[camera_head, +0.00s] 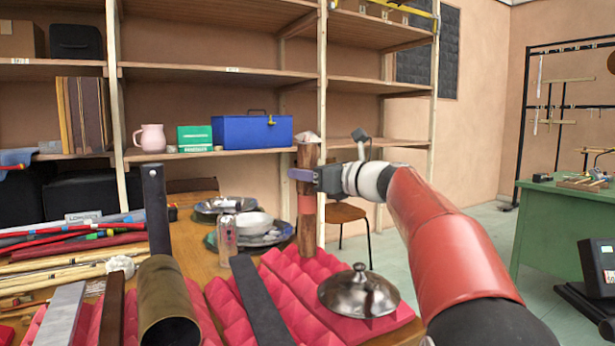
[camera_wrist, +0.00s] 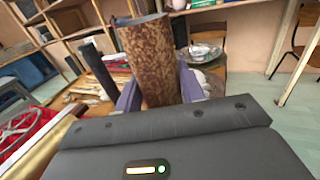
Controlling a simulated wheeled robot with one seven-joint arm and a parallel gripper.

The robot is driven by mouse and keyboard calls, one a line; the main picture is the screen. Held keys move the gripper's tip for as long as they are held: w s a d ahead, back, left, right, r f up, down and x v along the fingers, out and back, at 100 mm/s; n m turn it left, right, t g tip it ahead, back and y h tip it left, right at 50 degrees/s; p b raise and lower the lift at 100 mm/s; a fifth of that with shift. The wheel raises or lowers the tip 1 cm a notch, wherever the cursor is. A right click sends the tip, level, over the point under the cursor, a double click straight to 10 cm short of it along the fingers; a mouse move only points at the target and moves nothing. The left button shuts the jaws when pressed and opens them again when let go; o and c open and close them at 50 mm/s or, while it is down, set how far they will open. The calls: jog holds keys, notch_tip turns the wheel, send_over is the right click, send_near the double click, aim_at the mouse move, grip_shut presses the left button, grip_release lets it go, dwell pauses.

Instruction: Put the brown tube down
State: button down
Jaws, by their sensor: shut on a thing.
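The brown tube (camera_head: 306,232) is upright in my gripper (camera_head: 302,175), a mottled brown cylinder with a reddish band at mid-height. My gripper is shut around its upper part. In the wrist view the tube (camera_wrist: 152,58) stands between the two purple-grey fingers of my gripper (camera_wrist: 158,92). Its lower end is at the back edge of the pink foam pad (camera_head: 285,268); I cannot tell whether it touches the foam or table. A whitish lump (camera_head: 308,137) shows at its top.
A metal lid (camera_head: 358,291), a dark bar (camera_head: 257,305) and a brassy cylinder (camera_head: 166,300) are on or by the foam. A clear bottle (camera_head: 226,238) and plates with a bowl (camera_head: 252,224) stand left of the tube. Shelves (camera_head: 215,75) rise behind. A chair (camera_head: 345,213) stands beyond the table.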

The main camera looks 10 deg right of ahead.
jog(key=c, duration=0.9)
grip_release()
jog(key=shift+f, duration=0.1)
jog(key=shift+o, duration=0.2)
jog(key=v, duration=1.2)
jog(key=shift+b, duration=0.35)
